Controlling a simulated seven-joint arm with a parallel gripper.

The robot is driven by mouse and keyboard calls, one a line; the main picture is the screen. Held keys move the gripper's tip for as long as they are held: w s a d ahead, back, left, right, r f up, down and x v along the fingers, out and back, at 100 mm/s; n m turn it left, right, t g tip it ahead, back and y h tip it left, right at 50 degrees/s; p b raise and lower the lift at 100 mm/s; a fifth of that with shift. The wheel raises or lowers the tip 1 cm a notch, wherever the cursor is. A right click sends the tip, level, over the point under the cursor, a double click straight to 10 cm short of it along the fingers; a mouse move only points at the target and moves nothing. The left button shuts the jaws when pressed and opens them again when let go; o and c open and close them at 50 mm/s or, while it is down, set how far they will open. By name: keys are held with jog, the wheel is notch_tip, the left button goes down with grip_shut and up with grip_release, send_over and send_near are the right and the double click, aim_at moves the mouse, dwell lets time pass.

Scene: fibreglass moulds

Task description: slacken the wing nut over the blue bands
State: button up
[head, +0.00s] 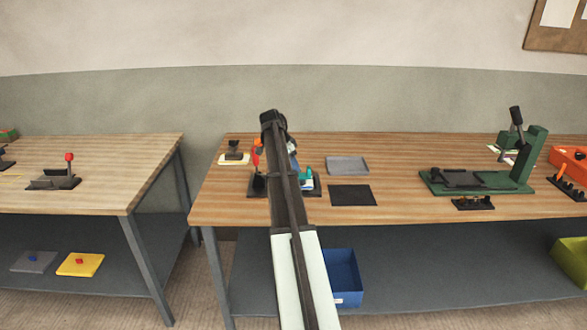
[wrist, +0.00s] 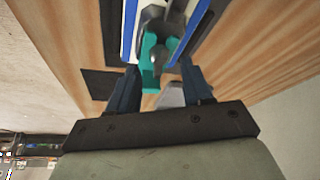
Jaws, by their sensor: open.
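In the wrist view, a teal winged piece (wrist: 150,62), which looks like the wing nut, sits below a grey metal part (wrist: 172,22). White strips with blue bands (wrist: 130,28) run along both sides of it. My gripper (wrist: 159,70) is open, with its two dark fingers apart on either side of the teal piece. I cannot tell whether either finger touches it. In the head view, my arm hides the gripper and most of the dark fixture (head: 257,190). A bit of the teal piece (head: 307,183) shows to the right of the arm.
A grey tray (head: 347,165) and a black mat (head: 352,195) lie right of the fixture. A small clamp on a pale base (head: 234,157) stands left. A green press (head: 500,178) stands further right. Bare wood (head: 395,160) lies between mat and press.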

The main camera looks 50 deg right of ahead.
jog(key=shift+x, duration=1.2)
